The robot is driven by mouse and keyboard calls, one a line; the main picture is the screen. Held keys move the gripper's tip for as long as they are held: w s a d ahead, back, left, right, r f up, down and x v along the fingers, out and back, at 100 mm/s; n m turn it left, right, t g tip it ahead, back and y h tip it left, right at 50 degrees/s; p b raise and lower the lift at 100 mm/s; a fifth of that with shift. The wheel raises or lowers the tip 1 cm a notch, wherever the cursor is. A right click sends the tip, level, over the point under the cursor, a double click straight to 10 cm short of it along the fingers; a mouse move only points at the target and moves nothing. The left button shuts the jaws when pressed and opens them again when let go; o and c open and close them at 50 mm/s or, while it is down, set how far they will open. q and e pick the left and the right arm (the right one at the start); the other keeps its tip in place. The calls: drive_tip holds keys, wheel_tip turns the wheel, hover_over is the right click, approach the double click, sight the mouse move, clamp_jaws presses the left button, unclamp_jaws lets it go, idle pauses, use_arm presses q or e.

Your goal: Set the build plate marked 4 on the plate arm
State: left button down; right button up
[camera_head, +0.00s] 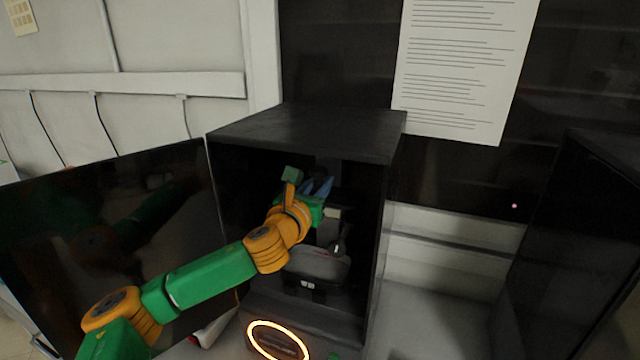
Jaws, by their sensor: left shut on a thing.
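My left gripper (320,188), with blue fingers, is inside an open black cabinet (305,130), near its back wall. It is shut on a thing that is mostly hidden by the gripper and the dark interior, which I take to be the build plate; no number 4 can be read. A small pale piece (332,213) shows just below the fingers; I cannot tell what it belongs to. The plate arm cannot be made out clearly in the shadow. Below the gripper, a dark grey tray-like part (318,264) sits in the cabinet.
The cabinet's dark glossy door (75,225) stands open at the left, behind my arm. A glowing orange ring (277,341) is on the cabinet's lower front. Another black cabinet (580,230) stands at the right, with bare pale counter (430,315) between. A printed sheet (462,65) hangs behind.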

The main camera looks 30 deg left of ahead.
use_arm(q)
drive_tip(key=shift+f+b, duration=0.4)
drive_tip(key=shift+f, duration=0.2)
idle(0.4)
drive_tip(key=c, duration=0.6)
unclamp_jaws()
drive_tip(key=shift+s, duration=0.15)
drive_tip(key=shift+s+d+f, duration=0.1)
drive_tip(key=shift+s+f, duration=0.05)
drive_tip(key=shift+s, duration=0.15)
drive_tip(key=b+v, duration=0.3)
drive_tip(key=v, duration=0.3)
drive_tip(key=shift+s+d, duration=0.1)
drive_tip(key=shift+s, duration=0.1)
